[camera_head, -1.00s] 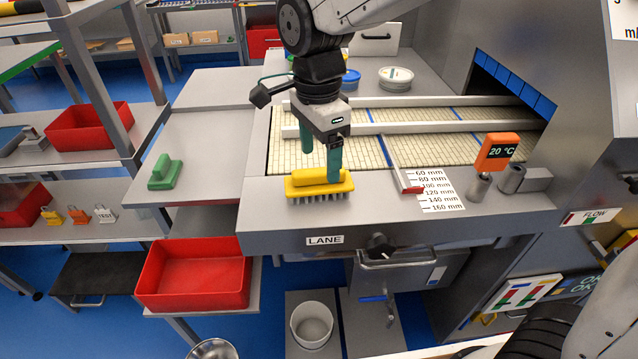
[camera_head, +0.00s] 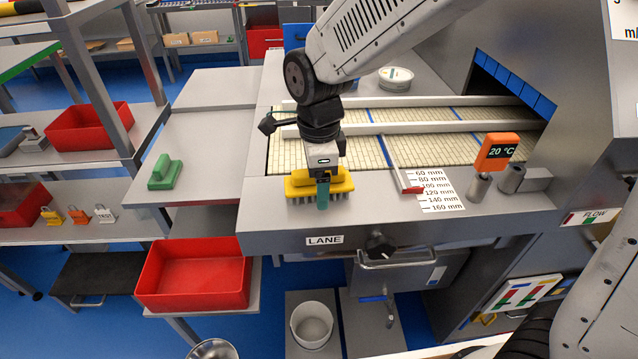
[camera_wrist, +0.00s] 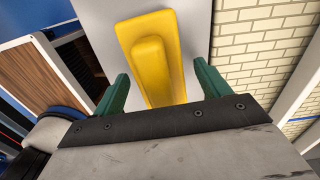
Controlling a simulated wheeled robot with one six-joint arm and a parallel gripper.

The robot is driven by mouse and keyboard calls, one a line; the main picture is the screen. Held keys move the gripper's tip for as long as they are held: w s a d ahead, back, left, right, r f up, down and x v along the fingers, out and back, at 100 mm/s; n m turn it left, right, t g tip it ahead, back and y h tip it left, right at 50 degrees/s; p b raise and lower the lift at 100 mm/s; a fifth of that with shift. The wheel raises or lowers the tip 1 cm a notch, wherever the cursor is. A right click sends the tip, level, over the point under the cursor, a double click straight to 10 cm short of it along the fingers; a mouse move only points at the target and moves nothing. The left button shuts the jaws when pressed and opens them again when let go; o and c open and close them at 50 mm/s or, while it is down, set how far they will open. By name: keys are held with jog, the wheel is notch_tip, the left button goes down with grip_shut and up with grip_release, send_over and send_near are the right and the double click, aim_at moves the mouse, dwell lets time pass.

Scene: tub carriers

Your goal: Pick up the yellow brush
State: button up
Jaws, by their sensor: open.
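The yellow brush (camera_head: 300,187) lies bristles down on the grey ledge at the front of the lane, its long side running left to right in the head view. My gripper (camera_head: 322,192) is over it, pointing down, with one green finger seen in front of the brush. In the wrist view the brush (camera_wrist: 152,60) shows its raised yellow handle between the two green fingers of my gripper (camera_wrist: 160,92). The fingers are apart, one on each side of the handle. I cannot tell whether they touch it.
A green brush (camera_head: 164,172) lies on the grey side table at left. A red tub (camera_head: 195,300) stands below. The tiled belt (camera_head: 440,152) with white rails runs behind the ledge. A red-tipped bar (camera_head: 410,189) and an orange temperature display (camera_head: 497,152) stand right of the brush.

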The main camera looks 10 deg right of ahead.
jog(key=c, duration=1.2)
jog(key=shift+r, duration=0.1)
jog(key=shift+r, duration=0.45)
jog(key=r, duration=0.2)
jog(key=shift+s+r, duration=0.25)
jog(key=shift+r, duration=0.15)
jog(key=s+d, duration=0.2)
jog(key=s, duration=0.5)
jog(key=s+d+r, duration=0.1)
jog(key=s+d, duration=0.1)
jog(key=s, duration=0.5)
jog(key=shift+s+d, duration=0.25)
jog(key=shift+s, duration=0.15)
jog(key=shift+r, duration=0.1)
